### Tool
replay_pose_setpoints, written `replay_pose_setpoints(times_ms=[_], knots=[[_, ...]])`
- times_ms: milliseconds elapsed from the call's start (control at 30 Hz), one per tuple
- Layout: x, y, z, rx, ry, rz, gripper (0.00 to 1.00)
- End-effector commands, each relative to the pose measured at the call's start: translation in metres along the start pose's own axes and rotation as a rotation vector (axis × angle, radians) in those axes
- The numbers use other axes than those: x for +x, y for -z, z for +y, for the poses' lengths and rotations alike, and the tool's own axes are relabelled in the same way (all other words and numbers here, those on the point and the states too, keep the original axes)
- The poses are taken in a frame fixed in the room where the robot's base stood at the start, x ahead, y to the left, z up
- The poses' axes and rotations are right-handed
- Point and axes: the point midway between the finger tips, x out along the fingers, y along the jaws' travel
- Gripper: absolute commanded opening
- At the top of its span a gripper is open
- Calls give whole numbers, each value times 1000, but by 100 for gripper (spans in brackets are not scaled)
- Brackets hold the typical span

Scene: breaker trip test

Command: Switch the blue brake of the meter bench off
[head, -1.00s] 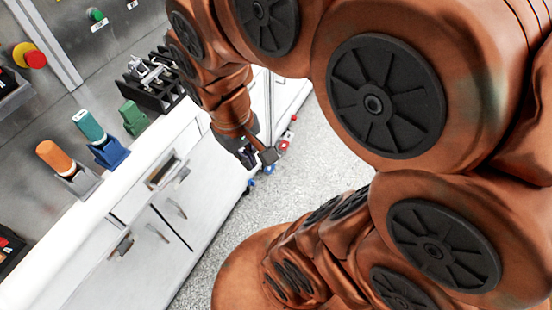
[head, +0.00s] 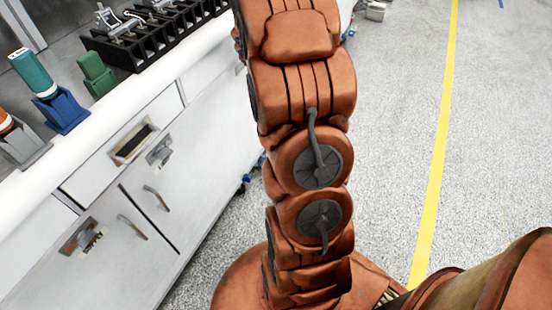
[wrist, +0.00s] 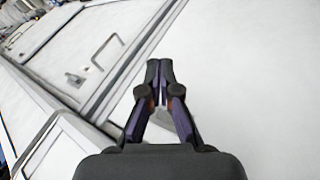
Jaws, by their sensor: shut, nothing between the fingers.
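The meter bench (head: 190,100) is a white cabinet on the left of the head view, with drawers and doors. Small blue parts (head: 246,180) show low at its foot, near the floor, partly hidden by my arm. They are too small to tell which is the brake or how it is set. My gripper (wrist: 160,68) shows in the wrist view, its dark fingers together and empty, in front of a plain white panel (wrist: 250,60). It touches nothing that I can make out. In the head view the gripper is hidden or out of frame.
On the bench top stand a teal handle in a blue holder (head: 62,108), a green block (head: 95,72), an orange handle (head: 6,122) and a black rack (head: 150,40). Door handles (head: 157,198) stick out. Speckled floor with a yellow line (head: 437,160) is open at right.

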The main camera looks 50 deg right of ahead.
Motion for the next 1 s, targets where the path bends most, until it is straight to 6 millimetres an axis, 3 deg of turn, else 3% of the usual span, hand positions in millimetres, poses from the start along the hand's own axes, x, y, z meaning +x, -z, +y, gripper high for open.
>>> replay_pose_setpoints(times_ms=[33, 367, 600, 800, 1000], knots=[[32, -8, -1, -8, 1, 13, 0], [175, -36, -2, -84, 49, 166, 0], [271, -78, -28, -123, 133, 281, 0], [339, -122, -65, -139, 230, 383, 0], [379, -157, -97, -139, 310, 468, 0]])
